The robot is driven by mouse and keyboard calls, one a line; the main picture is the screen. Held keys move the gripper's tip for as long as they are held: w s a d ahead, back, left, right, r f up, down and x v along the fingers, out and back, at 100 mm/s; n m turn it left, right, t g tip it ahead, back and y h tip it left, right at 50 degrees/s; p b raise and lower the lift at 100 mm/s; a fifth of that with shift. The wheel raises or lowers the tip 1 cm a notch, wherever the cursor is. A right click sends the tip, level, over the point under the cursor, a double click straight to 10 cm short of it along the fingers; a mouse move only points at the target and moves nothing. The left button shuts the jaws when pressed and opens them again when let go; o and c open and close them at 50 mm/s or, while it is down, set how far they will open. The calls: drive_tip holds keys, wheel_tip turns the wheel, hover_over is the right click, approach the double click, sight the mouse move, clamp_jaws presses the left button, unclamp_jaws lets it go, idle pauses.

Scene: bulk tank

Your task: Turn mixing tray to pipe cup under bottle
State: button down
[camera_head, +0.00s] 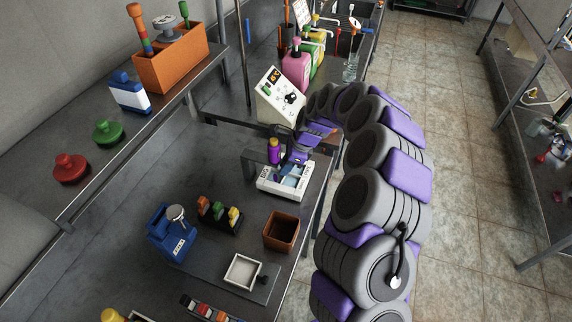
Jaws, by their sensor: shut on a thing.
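The white unit (283,194) with blue parts inside, which looks like the mixing tray, sits on the dark bench near its right edge. A purple bottle (273,153) with a yellow cap stands upright at its back left. My gripper (291,164) reaches down over the back of the white unit, just right of the bottle. It is shut on part of the mixing tray, but the fingertips and the exact grip are too small and partly hidden to make out. I cannot pick out a pipe cup.
A white control box (280,97) stands behind my gripper. A brown open box (281,231), a white square dish (242,271), a blue container (171,234) and a rack of colored items (219,212) stand in front. Pink and green bottles (297,65) stand farther back.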

drive_tip(key=shift+r+p, duration=0.15)
drive_tip(key=shift+p, duration=0.15)
drive_tip(key=shift+r+p, duration=0.1)
drive_tip(key=shift+p, duration=0.35)
drive_tip(key=shift+r+m+p, duration=0.1)
drive_tip(key=shift+m+p, duration=0.5)
drive_tip(key=shift+p, duration=0.6)
drive_tip(key=m+p, duration=0.1)
drive_tip(key=p, duration=0.2)
drive_tip(key=shift+t, duration=0.4)
drive_tip(key=shift+w+m+p, duration=0.1)
drive_tip(key=shift+m+p, duration=0.3)
drive_tip(key=shift+p, duration=0.3)
drive_tip(key=shift+w+f, duration=0.1)
drive_tip(key=shift+f, duration=0.1)
drive_tip(key=c, duration=1)
unclamp_jaws()
drive_tip(key=shift+f, duration=0.1)
